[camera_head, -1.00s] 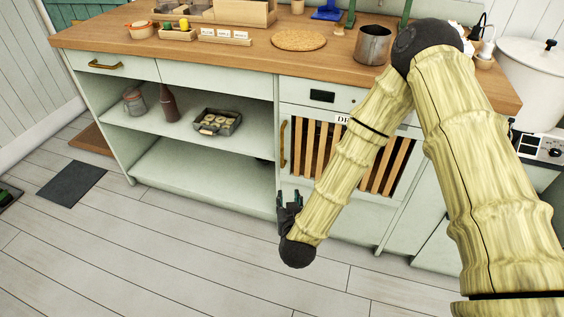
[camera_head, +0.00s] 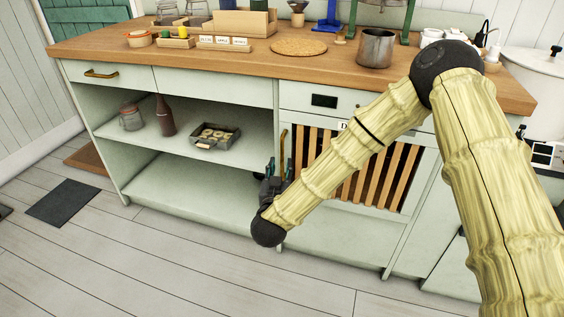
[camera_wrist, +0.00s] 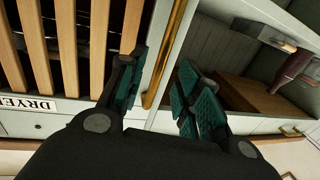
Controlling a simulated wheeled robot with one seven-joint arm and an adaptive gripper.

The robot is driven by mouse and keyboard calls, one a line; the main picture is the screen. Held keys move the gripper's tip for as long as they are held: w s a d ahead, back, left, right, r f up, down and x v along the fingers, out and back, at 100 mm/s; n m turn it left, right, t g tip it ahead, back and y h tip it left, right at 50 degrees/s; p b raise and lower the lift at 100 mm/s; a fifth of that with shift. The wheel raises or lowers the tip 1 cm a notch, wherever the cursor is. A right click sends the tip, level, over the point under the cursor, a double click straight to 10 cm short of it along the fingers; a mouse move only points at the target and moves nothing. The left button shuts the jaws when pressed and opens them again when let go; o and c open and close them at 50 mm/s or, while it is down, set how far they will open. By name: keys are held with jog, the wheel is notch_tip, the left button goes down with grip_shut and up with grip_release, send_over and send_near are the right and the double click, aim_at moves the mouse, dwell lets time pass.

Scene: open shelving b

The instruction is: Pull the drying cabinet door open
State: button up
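The drying cabinet door (camera_head: 405,205) is pale green with upright wooden slats and looks shut. Its upright brass handle (camera_head: 283,145) is on the left edge. The lower handle is partly hidden by my gripper. My gripper (camera_head: 272,170) is at the handle's lower part, its fingers pointing up. In the wrist view the door frame (camera_wrist: 148,76) is at left, and the handle (camera_wrist: 165,55) runs through the gap between the two green-padded fingers (camera_wrist: 160,92). The fingers are open, with visible space beside the bar. I cannot tell whether either touches it.
Open shelves (camera_head: 190,185) left of the door hold a metal tray (camera_head: 215,137), a brown bottle (camera_head: 165,116) and a jar (camera_head: 131,118). The wooden worktop (camera_head: 230,58) above carries a metal pot (camera_head: 375,48) and other items. The floor (camera_head: 200,270) in front is clear.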

aim_at(282, 160)
jog(key=shift+w+d+b, duration=0.15)
jog(key=shift+w+b, duration=0.1)
jog(key=shift+w, duration=1.05)
jog(key=shift+w+d+b, duration=0.15)
jog(key=shift+w+b, duration=0.05)
jog(key=shift+w, duration=1.05)
grip_shut()
